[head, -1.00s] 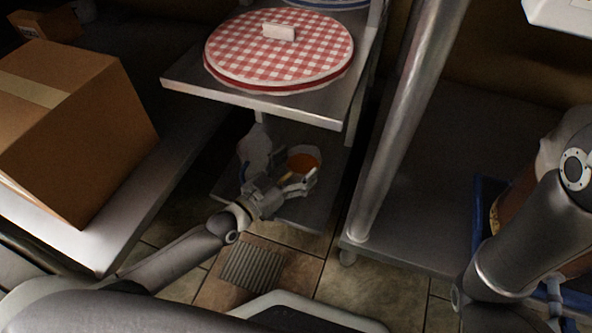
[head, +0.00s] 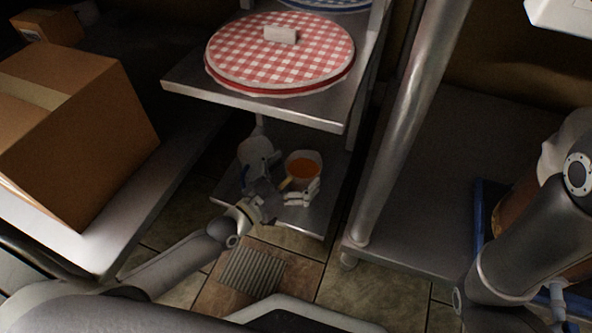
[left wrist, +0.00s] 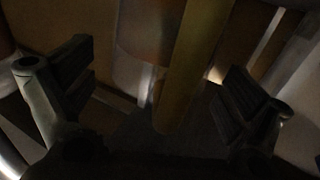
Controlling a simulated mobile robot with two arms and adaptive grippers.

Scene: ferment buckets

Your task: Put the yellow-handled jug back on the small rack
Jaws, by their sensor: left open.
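The yellow-handled jug (head: 304,163), white with orange inside, stands upright on the lower shelf of the small rack (head: 313,217). Its yellow handle points toward my left gripper (head: 281,193), which is open and empty at the shelf's front. In the left wrist view the yellow handle (left wrist: 190,65) shows between the two spread fingers, with a gap on each side. The pale jug body (left wrist: 145,45) is behind it, dark and blurred. My right arm is at the right of the head view, but its gripper is not clearly seen.
A pale jug with a blue handle (head: 255,153) stands close on the left on the same shelf. The upper shelf holds a red checked round lid (head: 280,60). A metal post (head: 400,130) rises to the right. A cardboard box (head: 75,130) sits at the left.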

